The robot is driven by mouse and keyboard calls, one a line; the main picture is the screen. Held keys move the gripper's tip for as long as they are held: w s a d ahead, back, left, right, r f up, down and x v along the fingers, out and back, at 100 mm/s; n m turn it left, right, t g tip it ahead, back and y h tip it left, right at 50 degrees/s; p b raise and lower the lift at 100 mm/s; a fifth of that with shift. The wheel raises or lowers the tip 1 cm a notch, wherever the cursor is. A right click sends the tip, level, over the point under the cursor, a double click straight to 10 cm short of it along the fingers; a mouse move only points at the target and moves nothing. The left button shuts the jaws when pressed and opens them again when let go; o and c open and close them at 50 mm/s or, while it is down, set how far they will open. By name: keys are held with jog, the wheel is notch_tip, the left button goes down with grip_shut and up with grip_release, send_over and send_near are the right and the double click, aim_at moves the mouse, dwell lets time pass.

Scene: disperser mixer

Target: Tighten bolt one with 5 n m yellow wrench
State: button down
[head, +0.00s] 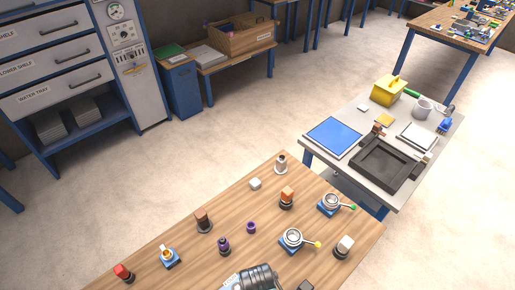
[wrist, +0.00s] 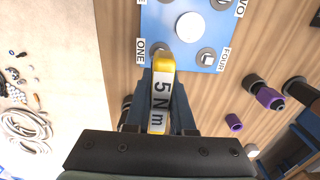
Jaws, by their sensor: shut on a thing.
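In the wrist view, my gripper (wrist: 163,85) is shut on the yellow wrench (wrist: 163,62), whose white label reads "5 N m". The wrench's yellow head reaches over the near left corner of a blue plate (wrist: 182,50), beside the label "ONE" (wrist: 140,50). Bolt one is hidden behind or beside the wrench head, and I cannot tell whether they touch. The bolt by the label "FOUR" (wrist: 223,60) shows at the near right corner of the plate. A round pale disc (wrist: 189,26) sits in the plate's middle.
The wooden table (head: 150,262) holds several small parts and two blue-based ring fixtures (head: 292,238). A grey table (head: 350,173) with a blue mat (head: 333,137) and black tray (head: 386,163) is to the right. Open floor lies beyond.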

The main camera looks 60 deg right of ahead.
jog(key=shift+f+b, duration=0.8)
jog(key=shift+f, duration=0.7)
jog(key=shift+f+b, duration=0.5)
jog(key=shift+f, duration=0.8)
dwell(1.0)
jog(key=c, duration=0.7)
grip_release()
jog(key=shift+r, duration=0.15)
notch_tip(320, 180, up, 13)
jog(key=shift+f+b, duration=0.1)
jog(key=shift+b, duration=0.2)
